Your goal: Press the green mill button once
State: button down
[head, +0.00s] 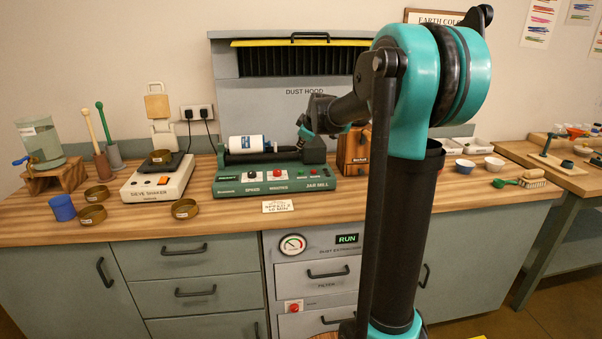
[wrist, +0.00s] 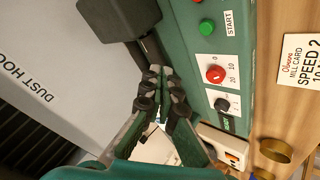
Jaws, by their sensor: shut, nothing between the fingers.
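The green jar mill (head: 230,188) stands on the bench in the head view, with a white jar (head: 246,142) lying on top. Its green button (wrist: 207,26), beside a START label, shows in the wrist view on the sloped front panel; it is small in the head view. A red knob (wrist: 216,74) and a black knob (wrist: 222,104) sit along the same panel. My gripper (wrist: 161,71) is shut and empty, its fingertips over the mill and apart from the green button. In the head view my gripper (head: 305,133) is above the mill's right part.
A mill card (head: 277,206) lies in front of the mill. The sieve shaker (head: 158,184) stands to its left, with brass sieves (head: 185,209) nearby. A wooden box (head: 354,150) is close on the right, and the dust hood (head: 230,100) rises behind.

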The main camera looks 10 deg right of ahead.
aim_at(301, 172)
jog(key=shift+f, duration=3.95)
jog(key=shift+f, duration=0.35)
